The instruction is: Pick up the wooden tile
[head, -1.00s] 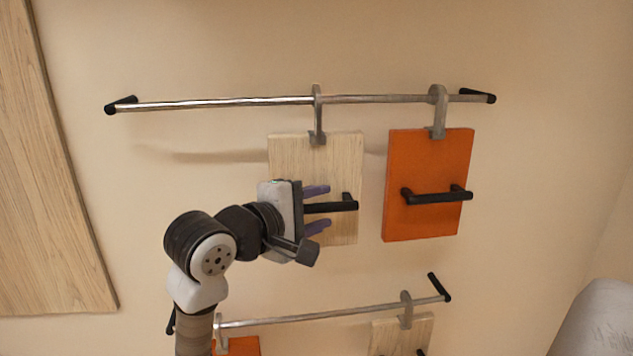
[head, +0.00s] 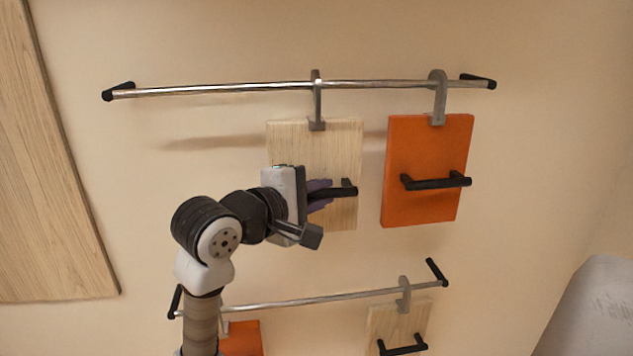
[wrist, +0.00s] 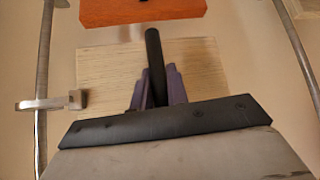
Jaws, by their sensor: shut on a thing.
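The wooden tile (head: 341,148) is a pale board hanging by a grey hook (head: 317,104) from the upper metal rail, left of the orange tile. It also shows in the wrist view (wrist: 205,62). A black bar handle (wrist: 155,62) stands out from its face. My gripper (head: 322,193) is in front of the tile, its purple fingers shut on this handle from the left. In the wrist view the fingers (wrist: 158,88) lie on both sides of the handle. The gripper hides the tile's lower left part in the head view.
An orange tile (head: 425,150) with a black handle hangs close to the right on the same rail (head: 220,89). A lower rail (head: 290,303) carries another wooden tile (head: 400,322) and an orange one (head: 241,340). A large wooden panel (head: 45,180) is at the left.

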